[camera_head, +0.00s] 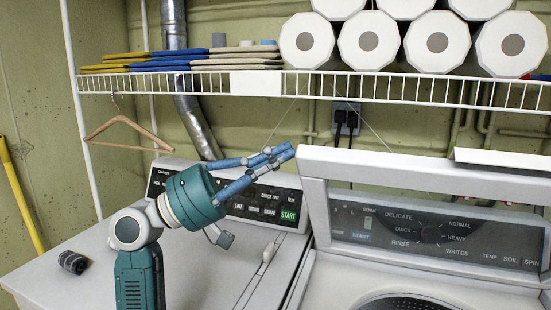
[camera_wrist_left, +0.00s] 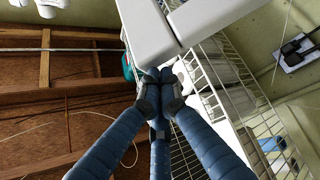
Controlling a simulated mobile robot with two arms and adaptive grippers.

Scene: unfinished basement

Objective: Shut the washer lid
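The washer (camera_head: 330,282) stands at the right with its top open and its drum (camera_head: 405,303) partly in view. Its white lid (camera_head: 312,165) is raised upright at the back; dial markings show within its frame. My left gripper (camera_head: 283,155) comes in from the left, its blue fingers together and pointing right at the lid's upper left corner. I cannot tell whether the fingertips touch the lid. In the left wrist view the fingertips of my left gripper (camera_wrist_left: 160,85) meet, with nothing seen between them, just below a white corner of the lid (camera_wrist_left: 147,35). My right gripper is not in view.
A second white machine (camera_head: 90,265) stands at the left, with a small dark object (camera_head: 73,262) on top. A white wire shelf (camera_head: 410,92) with rolls (camera_head: 307,40) and folded cloths (camera_head: 155,62) hangs above. A wooden hanger (camera_head: 126,130) hangs at the left.

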